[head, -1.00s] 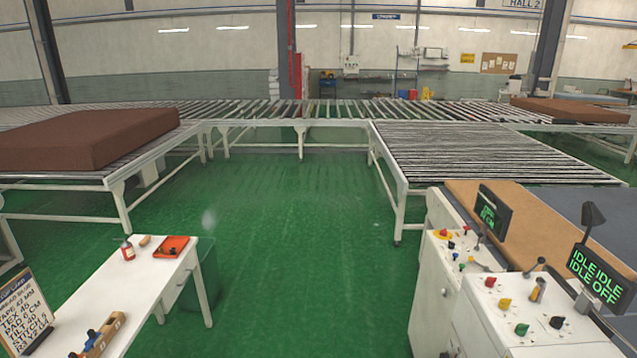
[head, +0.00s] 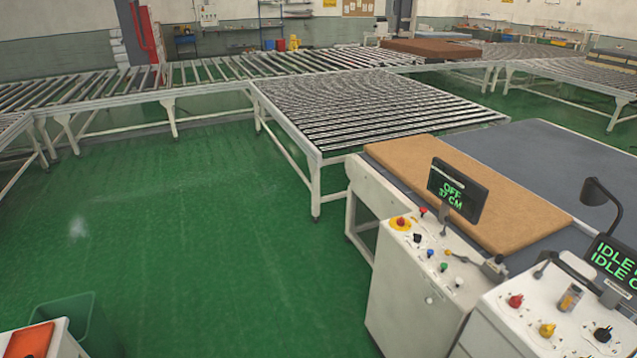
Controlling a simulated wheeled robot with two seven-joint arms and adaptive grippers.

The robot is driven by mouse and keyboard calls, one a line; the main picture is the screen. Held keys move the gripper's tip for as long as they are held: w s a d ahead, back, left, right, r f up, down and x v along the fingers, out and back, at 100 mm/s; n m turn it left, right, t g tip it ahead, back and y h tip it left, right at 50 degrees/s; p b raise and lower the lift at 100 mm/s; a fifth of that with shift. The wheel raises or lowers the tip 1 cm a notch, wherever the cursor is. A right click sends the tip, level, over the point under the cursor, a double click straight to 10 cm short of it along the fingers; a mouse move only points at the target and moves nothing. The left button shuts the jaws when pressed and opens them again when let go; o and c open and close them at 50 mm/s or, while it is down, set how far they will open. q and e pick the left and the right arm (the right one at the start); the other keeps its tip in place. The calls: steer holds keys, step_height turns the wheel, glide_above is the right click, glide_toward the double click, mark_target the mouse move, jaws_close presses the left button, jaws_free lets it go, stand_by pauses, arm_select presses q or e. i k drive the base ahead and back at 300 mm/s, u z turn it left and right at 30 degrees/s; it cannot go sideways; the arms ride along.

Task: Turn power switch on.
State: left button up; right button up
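A white control cabinet (head: 398,295) stands at the right of centre in the head view. Its sloped top carries a red knob on a yellow disc (head: 400,222), a small red knob (head: 423,211), a black knob (head: 417,238) and several small coloured buttons. I cannot tell which of these is the power switch. A dark display (head: 458,190) above the panel reads OFF and what looks like 37 CM in green. A second panel (head: 545,315) at the lower right has red, yellow and black knobs. Neither gripper is in view.
A second display (head: 612,265) reading IDLE is cut off at the right edge. A brown-topped table (head: 470,195) lies behind the cabinet, with a roller conveyor (head: 370,110) beyond. A green bin (head: 75,315) is at the lower left. The green floor (head: 200,240) between is clear.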

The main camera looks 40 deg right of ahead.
mark_target(400, 222)
steer(key=z, duration=0.15)
steer(key=i, duration=1.8)
steer(key=z, duration=1.35)
steer(key=i, duration=1.05)
steer(key=z, duration=1.05)
